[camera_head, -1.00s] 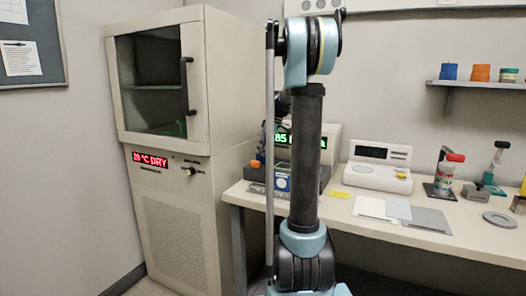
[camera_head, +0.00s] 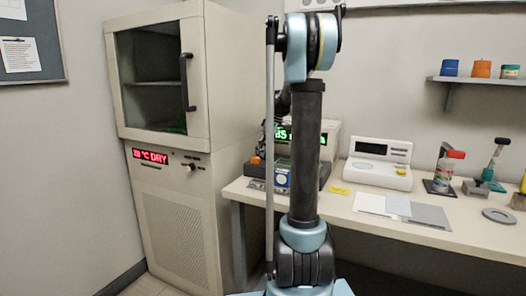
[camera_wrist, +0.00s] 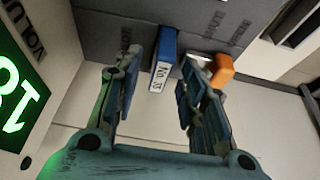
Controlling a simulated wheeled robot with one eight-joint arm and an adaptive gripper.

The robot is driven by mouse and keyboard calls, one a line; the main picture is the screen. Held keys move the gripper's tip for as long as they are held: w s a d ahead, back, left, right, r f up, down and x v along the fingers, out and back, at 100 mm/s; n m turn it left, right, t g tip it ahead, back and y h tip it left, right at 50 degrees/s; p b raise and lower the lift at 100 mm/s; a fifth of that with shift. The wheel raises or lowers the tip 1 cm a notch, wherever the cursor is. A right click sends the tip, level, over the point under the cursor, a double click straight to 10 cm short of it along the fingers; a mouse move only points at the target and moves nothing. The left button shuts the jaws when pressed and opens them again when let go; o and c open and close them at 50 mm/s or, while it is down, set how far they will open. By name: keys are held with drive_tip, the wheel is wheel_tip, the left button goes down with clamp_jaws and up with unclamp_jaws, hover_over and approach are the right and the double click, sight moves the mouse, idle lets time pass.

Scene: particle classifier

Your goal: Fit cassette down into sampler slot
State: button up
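The cassette, a narrow blue block with a white label reading "No 33" (camera_wrist: 163,61), stands at the dark grey sampler body (camera_wrist: 208,14) in the wrist view. I cannot tell how deep it sits or where the slot opening is. My gripper (camera_wrist: 160,65) is open, with one finger on each side of the cassette. A gap shows at the left finger; the right finger is close to the cassette, and contact is unclear. In the head view my upright arm hides part of the bench instruments, and the cassette cannot be made out for certain.
An orange knob (camera_wrist: 222,70) sits just right of my right finger. A green display (camera_wrist: 18,98) is close on the left.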

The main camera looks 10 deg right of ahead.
drive_tip(key=v, duration=1.2)
drive_tip(key=shift+w, duration=0.1)
drive_tip(key=s+a+f+m+h, duration=0.1)
drive_tip(key=s+a+f+m, duration=0.15)
drive_tip(key=s, duration=0.55)
drive_tip(key=s+a+f+m, duration=0.1)
drive_tip(key=s+f, duration=0.3)
drive_tip(key=s, duration=0.4)
drive_tip(key=s+a+f+m+h, duration=0.1)
drive_tip(key=s+f+m, duration=0.15)
drive_tip(key=s, duration=0.45)
drive_tip(key=s+f+m+h, duration=0.1)
drive_tip(key=s+f+m, duration=0.3)
drive_tip(key=s+f, duration=1.3)
drive_tip(key=shift+s+f+m+h, duration=0.25)
drive_tip(key=shift+s+m+h, duration=0.05)
drive_tip(key=shift+s, duration=0.25)
